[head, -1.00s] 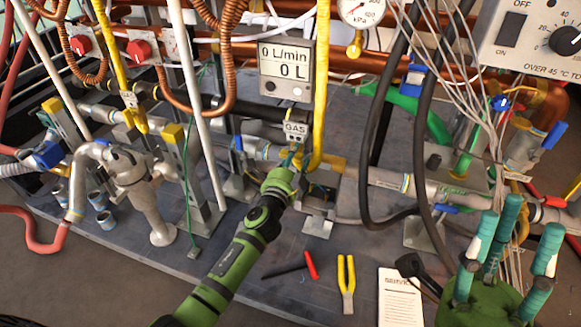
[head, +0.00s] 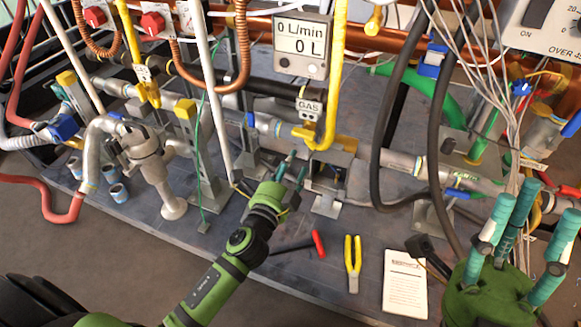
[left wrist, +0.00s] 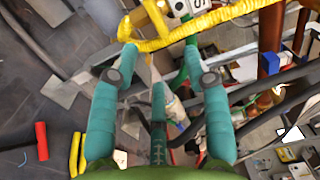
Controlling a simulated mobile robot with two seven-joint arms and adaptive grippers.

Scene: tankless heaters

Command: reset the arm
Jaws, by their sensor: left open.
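My left gripper (head: 294,172) is a green arm with teal fingers, just below the yellow gas pipe (head: 333,90) and its GAS tag (head: 310,107) in the head view. Its fingers are spread with nothing between them. In the left wrist view the open fingers (left wrist: 158,75) point toward the yellow pipe (left wrist: 205,30); I cannot tell whether a fingertip touches it. My right gripper (head: 518,235) is at the lower right of the head view, its teal fingers pointing up, spread apart and empty.
A red-handled tool (head: 318,244), yellow-handled pliers (head: 352,264) and a service sheet (head: 405,284) lie on the grey board. Black hoses (head: 383,150) and thin wires hang on the right. A silver filter body (head: 148,165) stands on the left.

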